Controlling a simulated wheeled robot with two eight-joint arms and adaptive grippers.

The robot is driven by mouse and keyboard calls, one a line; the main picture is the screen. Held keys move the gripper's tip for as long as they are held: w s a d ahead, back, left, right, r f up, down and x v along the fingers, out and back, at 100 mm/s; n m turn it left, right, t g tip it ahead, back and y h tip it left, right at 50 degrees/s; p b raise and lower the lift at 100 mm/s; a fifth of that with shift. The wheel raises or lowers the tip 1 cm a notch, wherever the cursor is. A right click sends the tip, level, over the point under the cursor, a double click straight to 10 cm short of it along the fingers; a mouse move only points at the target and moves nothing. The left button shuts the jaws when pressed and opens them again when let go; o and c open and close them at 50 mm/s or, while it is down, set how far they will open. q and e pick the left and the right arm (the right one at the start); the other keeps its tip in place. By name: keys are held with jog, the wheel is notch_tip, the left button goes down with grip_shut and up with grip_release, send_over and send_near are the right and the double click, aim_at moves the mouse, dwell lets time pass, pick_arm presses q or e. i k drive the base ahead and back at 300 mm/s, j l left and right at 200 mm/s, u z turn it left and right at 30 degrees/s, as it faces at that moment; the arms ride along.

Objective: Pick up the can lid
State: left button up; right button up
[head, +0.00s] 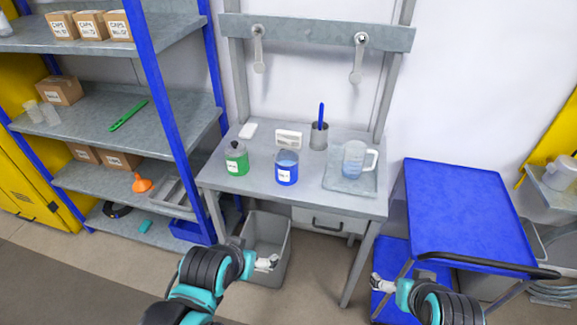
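No separate, loose lid can be made out. My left gripper (268,263) is low, in front of the bench and over the grey bin. My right gripper (381,284) is low, by the blue cart. Both are away from the cans, and their finger gaps are too small to judge.
A clear jug (354,160) stands on a tray at the bench's right. A holder (319,136) with a blue-handled tool and a small white box (288,140) stand behind the cans. A grey bin (272,238) is below; a blue cart (462,215) is right, shelves left.

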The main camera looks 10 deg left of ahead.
aim_at(286, 161)
jog(key=i+j+u, duration=0.15)
jog(key=i+u, duration=0.15)
jog(key=u, duration=0.15)
jog(key=i+j+u, duration=0.25)
jog(key=i, duration=0.2)
jog(key=i+j+u, duration=0.25)
jog(key=i, duration=0.25)
jog(key=l, duration=0.1)
